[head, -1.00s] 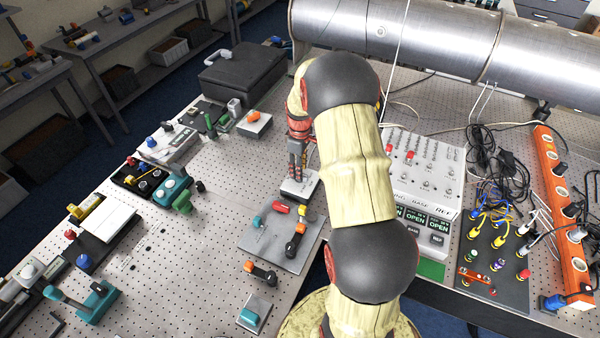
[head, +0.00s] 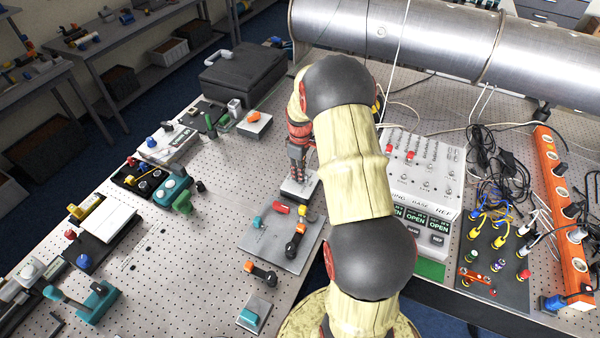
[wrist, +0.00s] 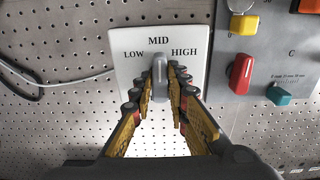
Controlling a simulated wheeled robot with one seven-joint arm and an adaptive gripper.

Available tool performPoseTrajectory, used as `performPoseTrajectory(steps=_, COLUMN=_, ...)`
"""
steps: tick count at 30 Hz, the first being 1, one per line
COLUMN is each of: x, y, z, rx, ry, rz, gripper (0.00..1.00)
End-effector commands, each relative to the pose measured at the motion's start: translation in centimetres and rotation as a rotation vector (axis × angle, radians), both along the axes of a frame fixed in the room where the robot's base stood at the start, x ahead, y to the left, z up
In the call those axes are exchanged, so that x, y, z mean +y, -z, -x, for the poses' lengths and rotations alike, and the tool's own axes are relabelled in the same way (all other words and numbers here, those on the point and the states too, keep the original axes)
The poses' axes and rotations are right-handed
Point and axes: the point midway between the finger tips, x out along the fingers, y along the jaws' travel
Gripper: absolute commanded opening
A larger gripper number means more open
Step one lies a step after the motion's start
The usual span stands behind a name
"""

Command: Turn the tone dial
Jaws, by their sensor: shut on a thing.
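The tone dial is a grey knob (wrist: 159,78) on a white plate (wrist: 126,75) marked LOW, MID and HIGH. In the wrist view the knob points up toward MID. My gripper (wrist: 160,82) has its two fingers on either side of the knob, shut on it. In the head view the plate (head: 299,191) lies on the perforated table, with my gripper (head: 298,172) coming down on it from above. The knob is hidden by the fingers in the head view.
A grey panel (head: 262,238) with red, yellow, teal and black handles lies close to the dial plate. A white switch box (head: 425,170) stands right of my arm. A black case (head: 243,75) is at the back.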

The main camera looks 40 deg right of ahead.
Motion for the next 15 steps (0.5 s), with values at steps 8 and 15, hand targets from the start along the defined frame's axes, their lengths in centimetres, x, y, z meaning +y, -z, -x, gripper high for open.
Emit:
performPoseTrajectory(steps=8, x=-0.01, y=-0.02, z=-0.02, rx=0.000, ry=0.000, rz=0.000, gripper=0.00)
performPoseTrajectory(steps=15, x=0.00, y=-0.02, z=-0.02, rx=0.000, ry=0.013, rz=0.000, gripper=0.00)
